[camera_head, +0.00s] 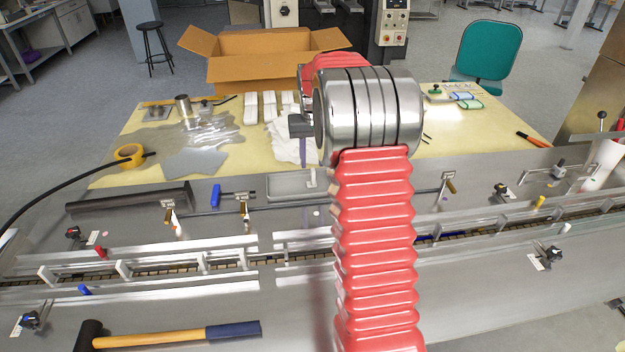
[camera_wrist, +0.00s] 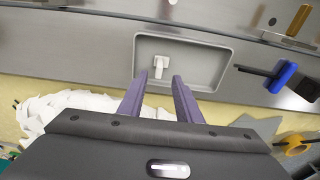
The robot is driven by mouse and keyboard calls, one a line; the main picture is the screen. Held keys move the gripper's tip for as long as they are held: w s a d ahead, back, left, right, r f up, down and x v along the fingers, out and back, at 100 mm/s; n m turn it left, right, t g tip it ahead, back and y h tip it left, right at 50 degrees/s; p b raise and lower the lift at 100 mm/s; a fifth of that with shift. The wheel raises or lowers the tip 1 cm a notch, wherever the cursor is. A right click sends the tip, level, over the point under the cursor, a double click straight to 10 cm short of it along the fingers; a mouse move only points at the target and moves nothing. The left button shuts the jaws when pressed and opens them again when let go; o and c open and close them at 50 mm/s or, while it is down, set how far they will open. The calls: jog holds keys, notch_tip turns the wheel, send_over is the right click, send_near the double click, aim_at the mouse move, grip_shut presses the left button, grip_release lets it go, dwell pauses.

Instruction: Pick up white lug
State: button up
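The white lug (camera_wrist: 161,63) is a small L-shaped white piece in a shallow grey tray (camera_wrist: 205,68) in the wrist view. In the head view the lug (camera_head: 311,181) shows in the right part of the tray (camera_head: 280,190), beside my arm. My gripper (camera_wrist: 160,77) has two purple fingers, apart and empty. In the wrist view the lug appears just beyond and between the fingertips, with no contact visible. In the head view one finger of my gripper (camera_head: 303,152) shows above the tray; the rest is hidden behind my wrist.
A blue-handled tool (camera_head: 217,194) lies left of the tray; it also shows in the wrist view (camera_wrist: 281,77). A white crumpled heap (camera_head: 285,140) lies behind the tray. The conveyor rails (camera_head: 190,255) run in front. A yellow tape roll (camera_head: 129,155) sits left.

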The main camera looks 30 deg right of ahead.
aim_at(313, 170)
jog(key=shift+w+d+f, duration=0.1)
jog(key=shift+f, duration=1.2)
jog(key=shift+d+f, duration=0.1)
jog(key=shift+f, duration=1.2)
jog(key=shift+c, duration=0.5)
grip_shut()
